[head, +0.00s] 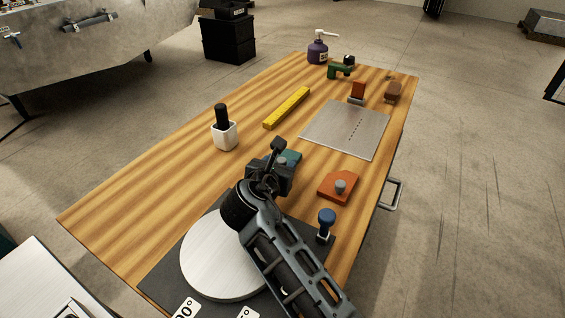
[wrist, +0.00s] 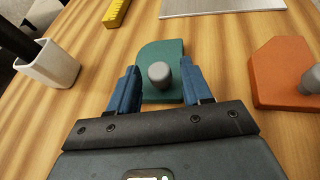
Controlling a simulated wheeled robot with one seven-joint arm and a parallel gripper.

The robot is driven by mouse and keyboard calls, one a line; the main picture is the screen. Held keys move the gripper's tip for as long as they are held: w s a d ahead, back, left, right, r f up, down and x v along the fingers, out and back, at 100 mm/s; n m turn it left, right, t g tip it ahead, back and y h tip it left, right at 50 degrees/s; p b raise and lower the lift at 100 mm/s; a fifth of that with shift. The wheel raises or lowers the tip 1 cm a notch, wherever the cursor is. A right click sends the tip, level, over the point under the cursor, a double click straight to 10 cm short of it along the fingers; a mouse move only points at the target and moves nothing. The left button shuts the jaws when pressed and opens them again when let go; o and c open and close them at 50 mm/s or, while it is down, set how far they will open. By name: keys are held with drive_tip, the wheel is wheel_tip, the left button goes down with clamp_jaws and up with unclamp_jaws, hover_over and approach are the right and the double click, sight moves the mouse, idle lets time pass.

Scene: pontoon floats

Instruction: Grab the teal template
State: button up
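The teal template (wrist: 158,58) lies flat on the wooden table, with a grey knob (wrist: 159,75) standing up from it. In the head view the template (head: 292,157) is partly hidden behind my gripper. My gripper (wrist: 159,80) is open, its two blue fingers apart on either side of the knob. I cannot tell whether the fingers touch the template. In the head view my gripper (head: 278,163) is over the middle of the table.
An orange template (head: 335,189) with a grey knob lies to the right. A white cup (head: 225,136) with a black-handled item stands left. A yellow bar (head: 287,107) and a metal plate (head: 330,122) lie beyond. A blue-knobbed clamp (head: 326,221) stands near a round metal disc (head: 215,262).

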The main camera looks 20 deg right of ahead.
clamp_jaws()
drive_tip(key=shift+r, duration=0.1)
idle(0.3)
